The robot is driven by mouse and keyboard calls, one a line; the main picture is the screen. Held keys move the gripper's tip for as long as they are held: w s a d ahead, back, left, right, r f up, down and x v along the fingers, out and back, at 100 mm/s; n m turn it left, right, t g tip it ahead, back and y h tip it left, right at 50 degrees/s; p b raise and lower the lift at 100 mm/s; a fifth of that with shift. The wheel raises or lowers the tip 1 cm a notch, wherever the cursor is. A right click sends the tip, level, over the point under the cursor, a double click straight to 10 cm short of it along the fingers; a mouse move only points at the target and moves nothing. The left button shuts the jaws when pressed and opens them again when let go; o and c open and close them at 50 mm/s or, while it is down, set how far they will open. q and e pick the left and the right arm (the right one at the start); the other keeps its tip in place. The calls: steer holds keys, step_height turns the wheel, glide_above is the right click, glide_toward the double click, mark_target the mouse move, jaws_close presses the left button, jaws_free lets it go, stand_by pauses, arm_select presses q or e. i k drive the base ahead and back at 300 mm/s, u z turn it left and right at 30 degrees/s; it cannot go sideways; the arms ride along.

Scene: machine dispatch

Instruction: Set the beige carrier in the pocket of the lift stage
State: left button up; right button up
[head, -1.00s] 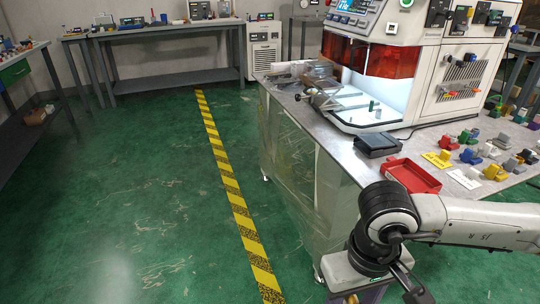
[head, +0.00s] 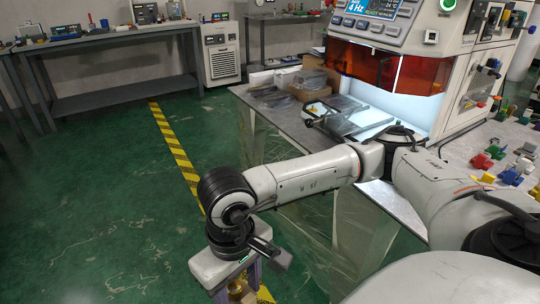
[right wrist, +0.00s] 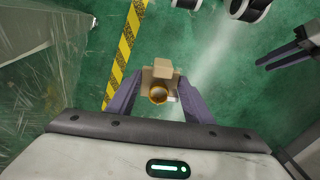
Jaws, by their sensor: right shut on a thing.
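My right gripper (head: 243,284) hangs over the floor at the bottom of the head view, beside the bench. In the right wrist view its purple fingers are shut on the beige carrier (right wrist: 162,73), a small blocky piece with a round brass-coloured part (right wrist: 158,94). The brass-coloured part also shows between the fingers in the head view (head: 237,289). I cannot pick out the lift stage or its pocket for certain. The machine's lit bay (head: 384,92) is partly hidden by my right arm.
The bench (head: 285,130) carries the machine, with an orange shield (head: 415,74), and a metal fixture with a black handle (head: 322,113). Several coloured pieces (head: 483,160) lie at the right. Floor with a yellow-black stripe (head: 176,150) is open at the left.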

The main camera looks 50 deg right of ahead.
mark_target(336, 102)
steer(key=z, duration=0.25)
steer(key=i, duration=1.65)
steer(key=z, duration=0.85)
